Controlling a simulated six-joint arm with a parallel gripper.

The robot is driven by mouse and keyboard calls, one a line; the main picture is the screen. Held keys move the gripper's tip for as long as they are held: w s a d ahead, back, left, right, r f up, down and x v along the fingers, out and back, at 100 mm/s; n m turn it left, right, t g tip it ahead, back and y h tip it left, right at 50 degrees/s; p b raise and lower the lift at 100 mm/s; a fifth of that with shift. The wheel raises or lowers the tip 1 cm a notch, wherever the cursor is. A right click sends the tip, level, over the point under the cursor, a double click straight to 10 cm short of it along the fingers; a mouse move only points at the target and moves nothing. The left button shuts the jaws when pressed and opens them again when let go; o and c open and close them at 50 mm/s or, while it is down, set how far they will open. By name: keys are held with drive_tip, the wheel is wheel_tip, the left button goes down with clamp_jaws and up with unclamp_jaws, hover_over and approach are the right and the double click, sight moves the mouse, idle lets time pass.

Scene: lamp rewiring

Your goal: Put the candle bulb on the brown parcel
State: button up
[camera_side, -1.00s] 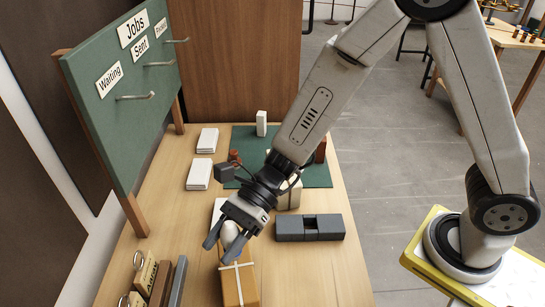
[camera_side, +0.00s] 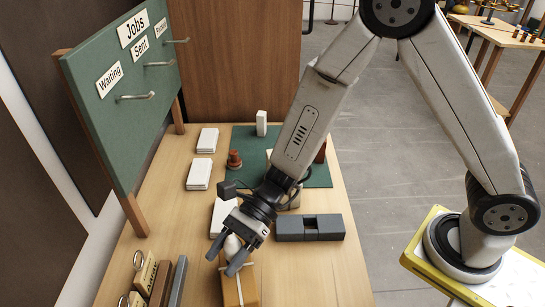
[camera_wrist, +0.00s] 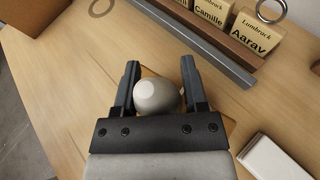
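The candle bulb (camera_side: 232,245) is pale and rounded. My gripper (camera_side: 231,265) is shut on it, with one dark finger on each side. In the wrist view the bulb (camera_wrist: 157,97) sits between the two fingers of my gripper (camera_wrist: 160,78). The brown parcel (camera_side: 240,289) is a box with a pale band, directly below the fingers in the side view. In the wrist view only orange-brown edges of the parcel (camera_wrist: 229,124) show behind the gripper. Whether the bulb touches the parcel is hidden.
Name blocks (camera_wrist: 255,35) and a grey bar (camera_side: 177,283) stand left of the parcel. A dark grey block (camera_side: 310,228) lies to the right. White boxes (camera_side: 199,174) and a green mat (camera_side: 246,140) are farther back. A green hook board (camera_side: 125,90) rises at left.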

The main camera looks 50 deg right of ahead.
drive_tip(key=shift+o, duration=1.3)
drive_tip(key=shift+r, duration=0.1)
drive_tip(key=shift+d+r, duration=0.1)
drive_tip(key=v, duration=1.1)
drive_tip(key=shift+d+r, duration=0.2)
drive_tip(key=shift+d, duration=0.15)
